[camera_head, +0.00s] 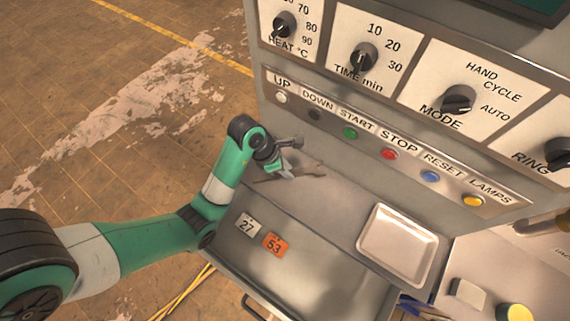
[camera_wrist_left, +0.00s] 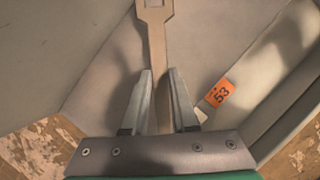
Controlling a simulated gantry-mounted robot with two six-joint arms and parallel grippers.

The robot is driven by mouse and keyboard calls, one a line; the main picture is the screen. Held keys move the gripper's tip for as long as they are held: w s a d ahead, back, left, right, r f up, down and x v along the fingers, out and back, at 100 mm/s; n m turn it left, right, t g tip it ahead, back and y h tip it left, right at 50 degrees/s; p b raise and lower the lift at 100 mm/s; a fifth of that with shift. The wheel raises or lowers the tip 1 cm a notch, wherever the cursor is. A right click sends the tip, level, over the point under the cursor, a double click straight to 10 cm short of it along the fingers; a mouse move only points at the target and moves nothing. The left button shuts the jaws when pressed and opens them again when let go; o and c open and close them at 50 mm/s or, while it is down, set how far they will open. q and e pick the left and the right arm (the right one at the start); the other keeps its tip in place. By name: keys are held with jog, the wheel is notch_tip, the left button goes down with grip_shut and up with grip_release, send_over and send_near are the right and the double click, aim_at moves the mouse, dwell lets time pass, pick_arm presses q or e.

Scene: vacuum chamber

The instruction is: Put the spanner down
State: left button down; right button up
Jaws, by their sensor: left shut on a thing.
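The spanner (camera_head: 312,171) is a long, flat, grey-brown tool. It shows at the far left of the metal ledge below the button row. My left gripper (camera_head: 283,168) is shut on it. In the left wrist view the spanner (camera_wrist_left: 156,42) runs away from between the fingertips of my left gripper (camera_wrist_left: 161,82), its jaw end at the top edge. Part of the handle is hidden behind the fingers and mount. I cannot tell whether the spanner touches the ledge (camera_head: 345,205). My right gripper is not in view.
A control panel with knobs and coloured buttons (camera_head: 350,132) rises behind the ledge. A pale empty tray (camera_head: 398,242) stands at its right. Tags numbered 27 (camera_head: 247,225) and 53 (camera_head: 274,245) lie in front. The ledge between spanner and tray is clear.

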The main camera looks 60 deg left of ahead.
pick_arm(q)
jog(key=shift+w+a+f, duration=0.2)
jog(key=shift+f, duration=0.45)
jog(key=shift+w+a, duration=0.1)
jog(key=f+b, duration=0.4)
jog(key=shift+w+a, duration=0.35)
jog(key=shift+s+d+f, duration=0.1)
jog(key=shift+s+f, duration=0.05)
jog(key=shift+r, duration=0.2)
jog(key=shift+f, duration=0.25)
jog(key=c, duration=0.7)
grip_release()
jog(key=shift+r, duration=0.1)
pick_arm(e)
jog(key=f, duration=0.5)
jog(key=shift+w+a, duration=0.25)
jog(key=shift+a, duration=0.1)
pick_arm(q)
jog(key=shift+r, duration=0.1)
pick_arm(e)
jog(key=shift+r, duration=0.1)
